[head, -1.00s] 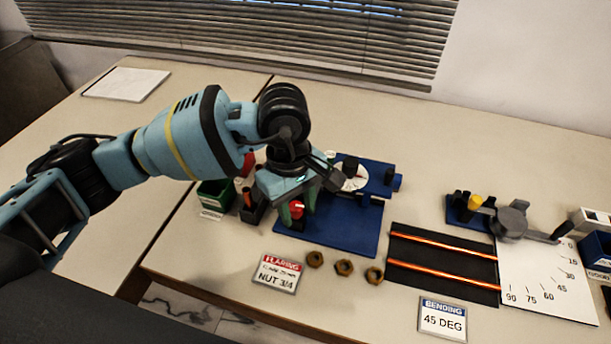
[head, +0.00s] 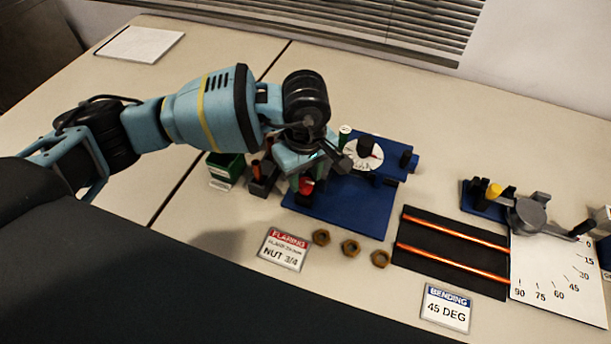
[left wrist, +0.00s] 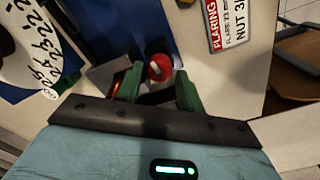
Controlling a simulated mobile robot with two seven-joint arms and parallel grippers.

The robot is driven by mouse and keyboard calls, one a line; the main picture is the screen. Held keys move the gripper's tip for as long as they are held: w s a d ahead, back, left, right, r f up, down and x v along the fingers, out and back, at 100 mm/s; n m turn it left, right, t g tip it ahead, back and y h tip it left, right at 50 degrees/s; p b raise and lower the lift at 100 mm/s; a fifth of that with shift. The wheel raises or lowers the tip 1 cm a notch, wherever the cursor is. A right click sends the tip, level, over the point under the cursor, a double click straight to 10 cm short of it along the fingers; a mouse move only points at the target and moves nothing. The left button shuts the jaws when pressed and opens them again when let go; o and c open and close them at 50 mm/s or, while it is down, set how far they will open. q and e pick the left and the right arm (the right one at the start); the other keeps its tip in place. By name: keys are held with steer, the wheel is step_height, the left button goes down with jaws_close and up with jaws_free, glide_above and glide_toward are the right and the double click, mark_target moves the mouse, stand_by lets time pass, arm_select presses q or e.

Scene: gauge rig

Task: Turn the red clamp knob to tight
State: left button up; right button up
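The red clamp knob (head: 306,187) stands at the left front of the blue flaring rig plate (head: 345,205), partly hidden by my gripper in the head view. In the left wrist view the round knob (left wrist: 158,67) shows a pale mark across its top. My left gripper (head: 307,184) comes down over it from above. Its green fingers (left wrist: 158,88) are spread, one on each side of the knob, with a visible gap on both sides. I cannot tell how deep the fingertips reach along the knob. My right gripper is in neither view.
A white dial (head: 363,154) and black posts stand on the rig behind the gripper. A green box (head: 225,168) and a dark holder (head: 262,182) stand close left. The bending rig (head: 530,215) is at right.

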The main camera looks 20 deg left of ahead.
arm_select(q)
steer(key=shift+f, duration=0.65)
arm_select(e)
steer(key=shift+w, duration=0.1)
